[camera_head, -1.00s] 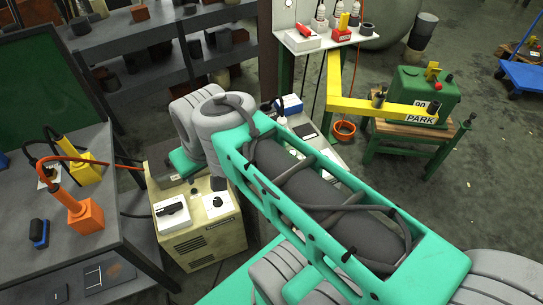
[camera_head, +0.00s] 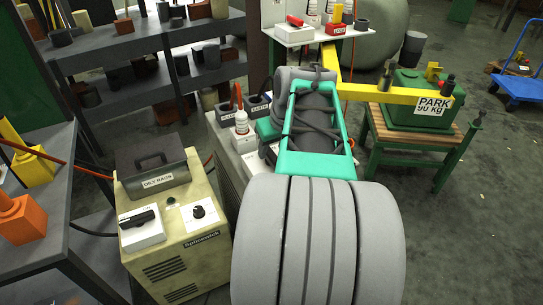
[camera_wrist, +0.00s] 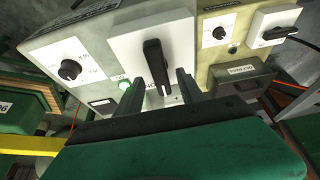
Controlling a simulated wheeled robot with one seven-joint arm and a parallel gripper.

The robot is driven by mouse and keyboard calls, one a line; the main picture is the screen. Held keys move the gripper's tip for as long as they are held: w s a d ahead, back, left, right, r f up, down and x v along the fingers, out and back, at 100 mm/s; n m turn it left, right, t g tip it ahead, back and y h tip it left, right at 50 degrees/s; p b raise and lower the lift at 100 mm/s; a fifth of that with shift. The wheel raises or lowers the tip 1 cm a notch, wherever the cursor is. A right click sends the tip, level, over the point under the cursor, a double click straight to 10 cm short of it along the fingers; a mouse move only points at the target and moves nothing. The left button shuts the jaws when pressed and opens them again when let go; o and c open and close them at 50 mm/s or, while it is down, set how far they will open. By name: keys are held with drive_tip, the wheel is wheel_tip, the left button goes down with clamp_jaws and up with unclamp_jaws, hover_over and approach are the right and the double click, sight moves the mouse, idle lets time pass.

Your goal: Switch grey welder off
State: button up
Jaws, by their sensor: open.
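The grey welder (camera_wrist: 85,45) fills the upper left of the wrist view. Its white switch plate (camera_wrist: 125,42) carries a black lever (camera_wrist: 155,62), roughly upright in the picture. My gripper (camera_wrist: 160,80) is open, with one dark fingertip on each side of the lever's lower end; contact cannot be told. Lettering by the lever is partly covered. In the head view, the grey welder (camera_head: 227,165) is largely hidden by my arm, and my gripper is hidden too.
The beige welder (camera_head: 185,245) stands close beside, with its own black switch (camera_head: 137,218), a knob and an oily rags box (camera_head: 152,170) on top. A yellow beam (camera_head: 385,87) and green block (camera_head: 420,105) are at right. A workbench (camera_head: 40,225) is at left.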

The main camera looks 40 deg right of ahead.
drive_tip(key=shift+x, duration=1.1)
clamp_jaws()
